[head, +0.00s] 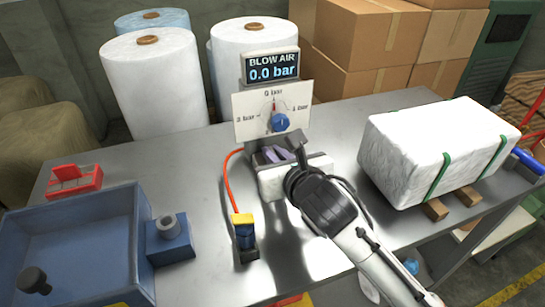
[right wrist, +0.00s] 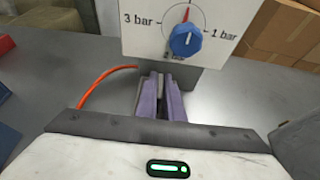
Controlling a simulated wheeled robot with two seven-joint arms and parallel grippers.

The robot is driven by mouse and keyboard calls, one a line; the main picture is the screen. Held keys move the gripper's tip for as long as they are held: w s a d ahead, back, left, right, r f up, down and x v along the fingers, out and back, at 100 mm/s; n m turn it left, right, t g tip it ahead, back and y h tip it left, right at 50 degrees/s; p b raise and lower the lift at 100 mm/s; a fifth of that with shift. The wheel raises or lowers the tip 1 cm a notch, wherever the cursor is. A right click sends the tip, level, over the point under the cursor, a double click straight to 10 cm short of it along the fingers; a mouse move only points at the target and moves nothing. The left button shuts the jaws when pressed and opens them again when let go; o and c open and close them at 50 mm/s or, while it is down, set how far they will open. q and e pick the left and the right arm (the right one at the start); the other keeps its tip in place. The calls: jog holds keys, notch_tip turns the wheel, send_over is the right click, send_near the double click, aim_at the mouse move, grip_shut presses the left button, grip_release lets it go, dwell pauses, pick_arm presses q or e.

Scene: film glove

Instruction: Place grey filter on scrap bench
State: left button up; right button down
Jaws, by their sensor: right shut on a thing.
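My right gripper (head: 268,157) reaches in from the lower right to the foot of the blow air panel. In the right wrist view its purple fingers (right wrist: 175,102) point at the panel's base and are shut. A small grey piece (right wrist: 152,88) shows at the fingers, which I take to be the grey filter; most of it is hidden, and in the head view I cannot make it out. Beneath is a steel bench (head: 190,225); no label tells whether it is the scrap bench. My left gripper is not in view.
The blow air panel (head: 258,118) with a blue knob stands just beyond my right gripper. An orange hose (head: 231,180) runs to a yellow-topped fitting (head: 243,232).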

jog(key=c, duration=1.9)
grip_release()
jog(key=shift+s+r, duration=0.15)
jog(key=v, duration=1.1)
jog(key=shift+s+d+p, duration=0.2)
jog(key=shift+p, duration=0.2)
jog(key=shift+r, duration=0.1)
